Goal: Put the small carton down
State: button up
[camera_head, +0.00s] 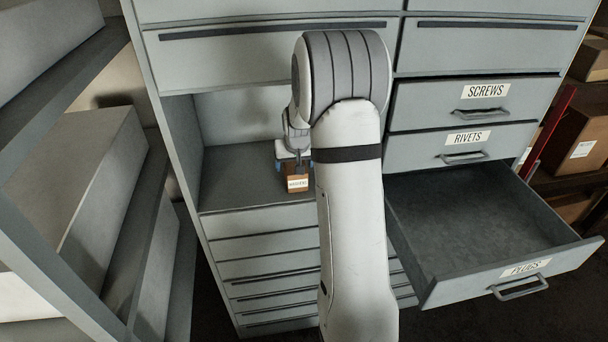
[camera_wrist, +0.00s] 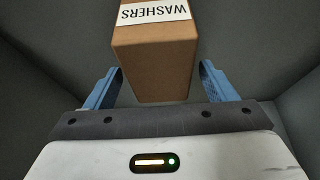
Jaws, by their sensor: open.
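The small carton (camera_head: 297,183) is brown with a white label. It stands on the grey shelf surface (camera_head: 240,187) of the open cabinet compartment, near its front edge. In the wrist view the carton (camera_wrist: 154,60) fills the upper middle and its label reads WASHERS. My gripper (camera_head: 293,165) is at the carton in the compartment. In the wrist view its blue fingers (camera_wrist: 160,87) are spread, one on each side of the carton, with a visible gap on both sides. My arm hides part of the compartment's right side.
To the right, the lowest labelled drawer (camera_head: 480,225) is pulled out and empty where visible. The SCREWS drawer (camera_head: 470,103) and RIVETS drawer (camera_head: 460,147) are above it. Large grey boxes (camera_head: 75,185) stand on a rack at left. Brown cartons (camera_head: 575,140) stand on shelving at far right.

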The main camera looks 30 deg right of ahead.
jog(key=b+v, duration=0.1)
jog(key=v, duration=0.3)
jog(key=s+a+r+n+b, duration=0.1)
jog(key=s+a, duration=0.4)
jog(key=s, duration=0.5)
jog(key=s+a+r+n+g+y, duration=0.1)
jog(key=s+a+r, duration=0.1)
jog(key=s+a, duration=0.4)
jog(key=s+a+r+n+b, duration=0.1)
jog(key=s+a, duration=0.4)
jog(key=s, duration=1)
jog(key=shift+a+r+g+b, duration=0.25)
jog(key=shift+r+g+b, duration=0.05)
jog(key=shift+r, duration=0.2)
jog(key=shift+w, duration=0.15)
jog(key=shift+c, duration=0.2)
